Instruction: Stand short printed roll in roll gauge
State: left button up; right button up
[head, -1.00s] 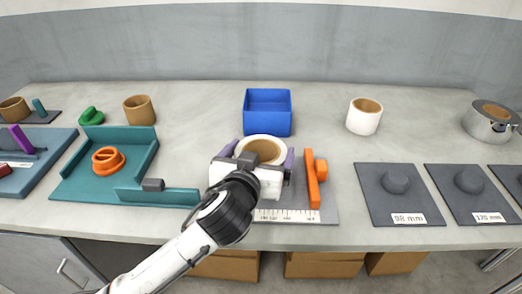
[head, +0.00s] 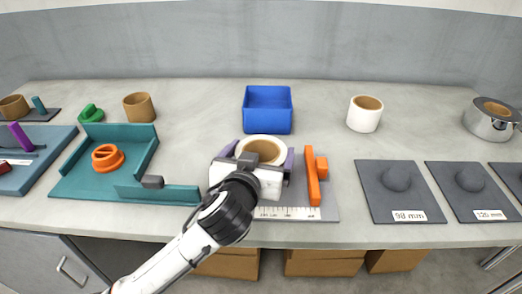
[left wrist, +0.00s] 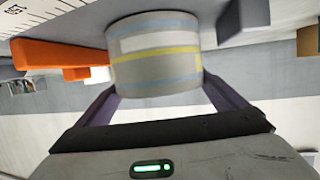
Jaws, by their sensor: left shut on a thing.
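The short printed roll shows in the head view as a white ring with a brown core (head: 265,151). In the left wrist view its side (left wrist: 155,55) is grey with blue and yellow bands and a pale label. My left gripper (head: 262,158) is shut on it, with a purple finger on either side. The roll is upright over the roll gauge, a grey plate (head: 326,211) with a printed scale (head: 287,213) and an orange stop (head: 312,177) to the roll's right, apart from it. My arm and gripper hide the roll's base, so I cannot tell whether it touches the plate.
A blue bin (head: 267,122) stands behind the gauge, and a white roll (head: 364,114) is at the back right. A teal tray (head: 75,183) lies left. Dark pads with knobs (head: 388,211) lie right. Bare counter lies between the bin and the white roll.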

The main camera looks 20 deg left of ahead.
pick_arm(q)
jog(key=o, duration=1.2)
jog(key=shift+r, duration=0.1)
jog(key=shift+f, duration=0.2)
jog(key=shift+p+v, duration=1.05)
jog(key=shift+v, duration=1.7)
jog(key=p+v, duration=0.1)
jog(key=v, duration=0.4)
jog(key=shift+s+d+r, duration=0.1)
jog(key=shift+s+r, duration=0.1)
jog(key=shift+s, duration=0.1)
